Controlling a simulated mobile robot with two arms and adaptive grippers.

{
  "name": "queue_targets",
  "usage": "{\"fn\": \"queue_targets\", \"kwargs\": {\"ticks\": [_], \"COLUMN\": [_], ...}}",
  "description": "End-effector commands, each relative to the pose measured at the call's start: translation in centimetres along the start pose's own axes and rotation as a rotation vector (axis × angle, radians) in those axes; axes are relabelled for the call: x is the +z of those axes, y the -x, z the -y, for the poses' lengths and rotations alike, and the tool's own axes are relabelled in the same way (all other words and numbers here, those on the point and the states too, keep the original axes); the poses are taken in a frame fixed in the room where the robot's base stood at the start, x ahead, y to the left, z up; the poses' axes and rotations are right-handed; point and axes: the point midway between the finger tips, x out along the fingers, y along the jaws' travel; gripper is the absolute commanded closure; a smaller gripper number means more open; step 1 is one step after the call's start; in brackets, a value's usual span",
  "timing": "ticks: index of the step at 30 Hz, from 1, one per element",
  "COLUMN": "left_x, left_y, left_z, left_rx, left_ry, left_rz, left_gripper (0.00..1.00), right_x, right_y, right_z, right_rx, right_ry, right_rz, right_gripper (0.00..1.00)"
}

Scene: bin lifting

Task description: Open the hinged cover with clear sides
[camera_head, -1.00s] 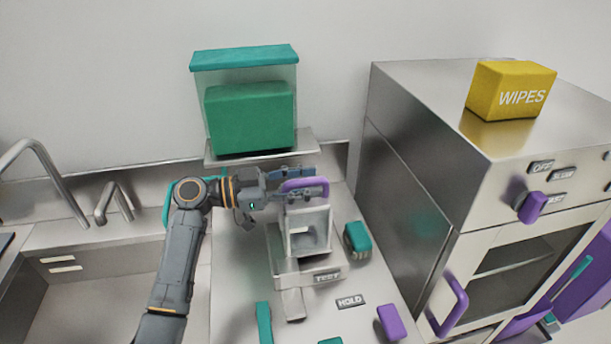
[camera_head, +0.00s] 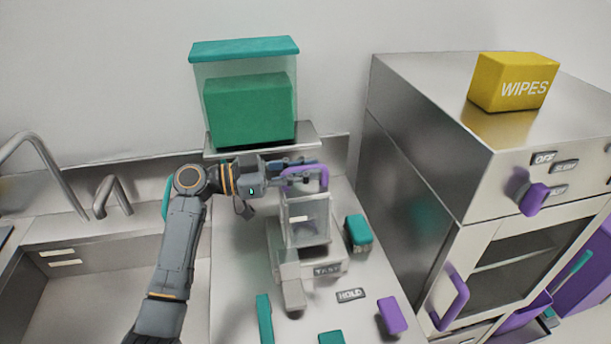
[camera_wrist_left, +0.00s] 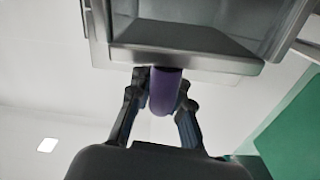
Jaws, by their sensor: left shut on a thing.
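The hinged cover with clear sides (camera_head: 306,222) sits on a metal device on the counter, with a purple handle (camera_head: 319,176) at its top. My left gripper (camera_head: 308,170) reaches in from the left and is shut on this handle. In the left wrist view, the fingers (camera_wrist_left: 160,108) stand on either side of the purple handle (camera_wrist_left: 165,92), against the cover's grey metal edge (camera_wrist_left: 185,52). The exact tilt of the cover is hard to tell. My right gripper is not in view.
A clear bin with a teal lid (camera_head: 244,49) stands behind on a ledge. A metal cabinet (camera_head: 410,185) with a yellow wipes box (camera_head: 513,82) on top is at the right. A sink (camera_head: 105,270) is at the left. Teal (camera_head: 358,232) and purple (camera_head: 392,315) controls stand nearby.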

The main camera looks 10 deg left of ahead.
Motion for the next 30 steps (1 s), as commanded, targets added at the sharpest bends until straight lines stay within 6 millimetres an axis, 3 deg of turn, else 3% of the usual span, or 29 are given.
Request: {"fn": "queue_targets", "kwargs": {"ticks": [18,30], "left_x": [-1.2,-1.1], "left_y": [0.1,0.0], "left_z": [8.9,11.8], "left_rx": [-0.003,-0.002], "left_ry": [0.417,0.558], "left_rz": [-0.004,-0.004], "left_gripper": [1.00,1.00], "right_x": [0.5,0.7], "right_y": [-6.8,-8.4], "right_z": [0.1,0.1], "right_rx": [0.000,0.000], "right_ry": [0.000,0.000], "right_rz": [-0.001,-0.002], "right_gripper": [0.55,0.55]}}
